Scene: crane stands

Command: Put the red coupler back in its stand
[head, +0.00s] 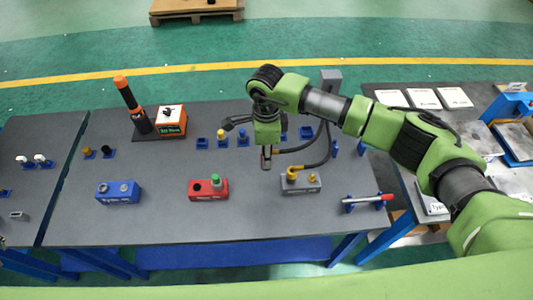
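My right gripper (266,162) points down above the table, between the red stand block and the grey stand block. Its fingers are small and close together, and I cannot tell whether they hold something. A black hose ends beside the fingertips, and its end is too small to make out. The red stand block (194,194) has a dark hole and a green-topped piece (216,182). The grey block (301,187) carries a brass-yellow fitting (292,173) with a second black hose. I cannot make out a clearly red coupler. My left gripper is out of view.
A blue block (119,197) stands at left. A red-and-white rod (368,199) rests on blue holders at right. An orange box (171,121), an orange-and-black tool (130,97) and small blue holders stand behind. A grey post (331,81) stands at the back. The table front is clear.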

